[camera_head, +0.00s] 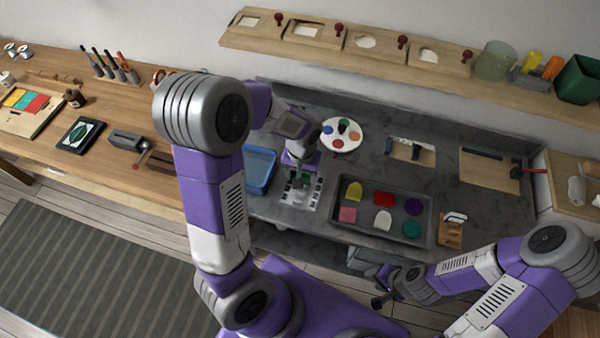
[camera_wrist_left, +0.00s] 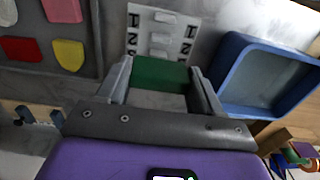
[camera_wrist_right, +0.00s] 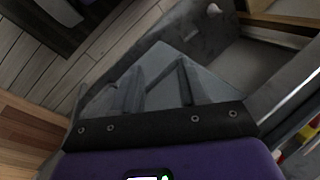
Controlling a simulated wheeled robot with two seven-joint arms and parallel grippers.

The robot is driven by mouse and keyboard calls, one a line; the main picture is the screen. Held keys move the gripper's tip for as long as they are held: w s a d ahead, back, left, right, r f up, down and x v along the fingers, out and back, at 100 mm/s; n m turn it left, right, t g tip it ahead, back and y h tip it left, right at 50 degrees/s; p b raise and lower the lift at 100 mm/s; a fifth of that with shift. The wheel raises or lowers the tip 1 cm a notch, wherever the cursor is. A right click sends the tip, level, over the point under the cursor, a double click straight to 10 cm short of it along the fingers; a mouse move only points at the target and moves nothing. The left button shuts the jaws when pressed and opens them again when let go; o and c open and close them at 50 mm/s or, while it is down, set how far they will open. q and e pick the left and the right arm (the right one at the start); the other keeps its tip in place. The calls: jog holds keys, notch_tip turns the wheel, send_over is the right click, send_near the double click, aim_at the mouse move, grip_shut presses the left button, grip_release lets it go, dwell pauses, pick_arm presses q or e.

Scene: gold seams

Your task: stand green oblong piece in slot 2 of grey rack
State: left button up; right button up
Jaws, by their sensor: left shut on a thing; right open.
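The green oblong piece (camera_wrist_left: 160,75) is between the fingers of my left gripper (camera_wrist_left: 160,72), which is shut on it. In the head view my left gripper (camera_head: 301,180) is over a pale panel (camera_head: 302,198) with slots and dark marks, which looks like the grey rack. That panel also shows just beyond the green piece in the left wrist view (camera_wrist_left: 160,33). The piece hides part of it, so I cannot tell which slot is nearest or whether they touch. My right gripper (camera_head: 381,297) is open and empty, low in front of the worktop.
A blue tray (camera_head: 260,168) stands beside the panel on the left. A dark tray (camera_head: 343,236) with several coloured pieces lies to its right. A round palette (camera_head: 341,135) is behind. A small wooden stand (camera_head: 452,230) is further right.

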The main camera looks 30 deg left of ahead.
pick_arm(q)
jog(key=shift+f+b, duration=1.65)
jog(key=shift+f, duration=0.45)
jog(key=shift+f+b, duration=1.25)
jog(key=shift+f, duration=0.35)
dwell(0.8)
jog(key=o, duration=1.2)
jog(key=shift+r+p, duration=3)
jog(key=shift+r, duration=0.6)
jog(key=shift+s+f, duration=0.1)
jog(key=shift+f, duration=0.05)
